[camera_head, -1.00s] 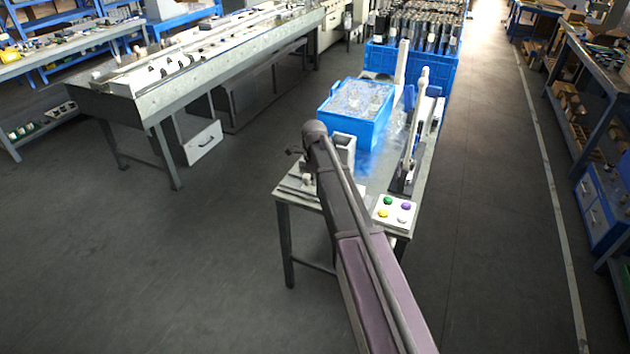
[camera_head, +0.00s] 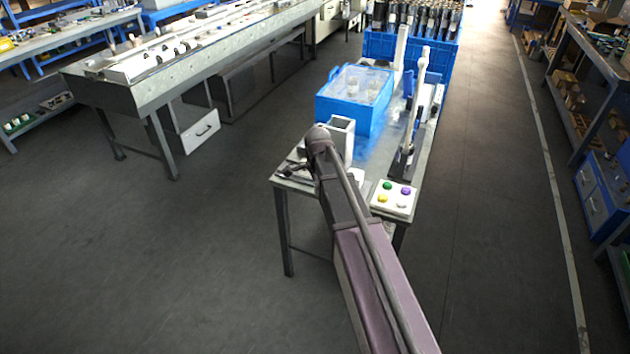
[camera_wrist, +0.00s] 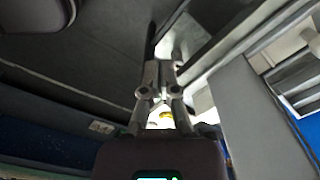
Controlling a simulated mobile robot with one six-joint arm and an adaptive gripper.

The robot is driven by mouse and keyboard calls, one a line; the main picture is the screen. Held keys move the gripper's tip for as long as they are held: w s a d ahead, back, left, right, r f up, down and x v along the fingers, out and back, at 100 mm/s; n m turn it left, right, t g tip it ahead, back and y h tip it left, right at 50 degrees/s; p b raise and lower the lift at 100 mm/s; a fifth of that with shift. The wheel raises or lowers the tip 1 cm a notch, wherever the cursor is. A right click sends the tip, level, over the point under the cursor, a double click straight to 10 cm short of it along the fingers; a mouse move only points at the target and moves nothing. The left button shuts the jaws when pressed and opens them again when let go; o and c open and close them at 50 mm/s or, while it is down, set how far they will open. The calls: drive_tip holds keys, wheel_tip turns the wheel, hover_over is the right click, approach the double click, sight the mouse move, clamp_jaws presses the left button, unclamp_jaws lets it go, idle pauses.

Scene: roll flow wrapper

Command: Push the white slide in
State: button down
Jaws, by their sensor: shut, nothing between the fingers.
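My gripper (camera_head: 285,171) is at the near left edge of the metal table (camera_head: 286,184), left of my arm in the head view. In the wrist view its fingers (camera_wrist: 160,68) are together with nothing between them. A white upright open-topped box (camera_head: 343,127) stands on the table just behind my wrist. In the wrist view a broad pale wall (camera_wrist: 262,120) stands to the right of the fingers, and a white knob (camera_wrist: 311,40) shows at the upper right. I cannot tell which pale part is the white slide; my arm and gripper hide part of that corner.
A button panel (camera_head: 394,197) sits at the table's near right corner. A blue tub (camera_head: 343,114) stands behind the white box. A tall white lever (camera_head: 422,68) rises at the right. The floor (camera_head: 190,260) left of the table is clear.

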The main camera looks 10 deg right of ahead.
drive_tip(key=s+f+n+b, duration=0.3)
drive_tip(key=s+n, duration=0.5)
drive_tip(key=s, duration=0.1)
drive_tip(key=s+f+n+b, duration=0.3)
drive_tip(key=s+n, duration=0.6)
drive_tip(key=shift+s+a+f, duration=0.3)
drive_tip(key=shift+s+f, duration=0.05)
drive_tip(key=shift+f, duration=0.05)
